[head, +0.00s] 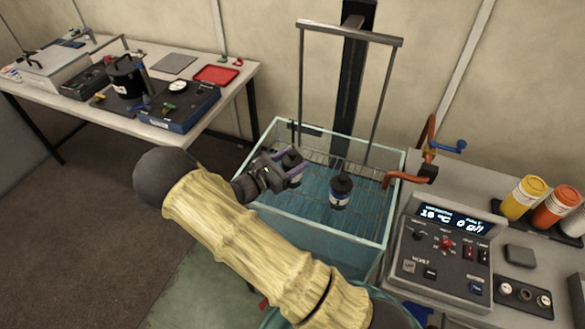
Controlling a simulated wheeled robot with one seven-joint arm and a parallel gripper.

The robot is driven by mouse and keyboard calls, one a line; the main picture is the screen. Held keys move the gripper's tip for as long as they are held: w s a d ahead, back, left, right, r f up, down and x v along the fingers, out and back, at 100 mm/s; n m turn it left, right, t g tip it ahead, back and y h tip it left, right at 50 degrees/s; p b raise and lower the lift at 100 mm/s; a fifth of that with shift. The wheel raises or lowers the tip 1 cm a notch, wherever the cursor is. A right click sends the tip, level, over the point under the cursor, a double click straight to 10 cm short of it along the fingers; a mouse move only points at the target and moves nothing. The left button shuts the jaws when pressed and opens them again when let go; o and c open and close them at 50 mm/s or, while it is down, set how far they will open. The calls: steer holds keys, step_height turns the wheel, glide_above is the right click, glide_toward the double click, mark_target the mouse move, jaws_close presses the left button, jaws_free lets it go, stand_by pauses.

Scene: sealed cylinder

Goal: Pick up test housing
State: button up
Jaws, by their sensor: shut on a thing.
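My gripper (290,172) is over the left part of a glass-walled water tank (262,136). Its jaws are shut on a small dark cylinder (291,158), which looks like the test housing. The jaws hide much of this cylinder, and I cannot tell whether its base touches the wire rack.
A wire rack (322,160) hangs in the tank from a tall metal frame (350,34). Orange pipework with a blue handle (447,147) stands at the tank's right. A control box (440,250) and yellow and orange bottles (524,196) are right. A cluttered bench (205,105) is left.

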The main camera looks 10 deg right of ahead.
mark_target(293, 152)
step_height(293, 152, up, 7)
steer(key=shift+f+b, duration=0.2)
steer(key=shift+b, duration=0.15)
stand_by(0.5)
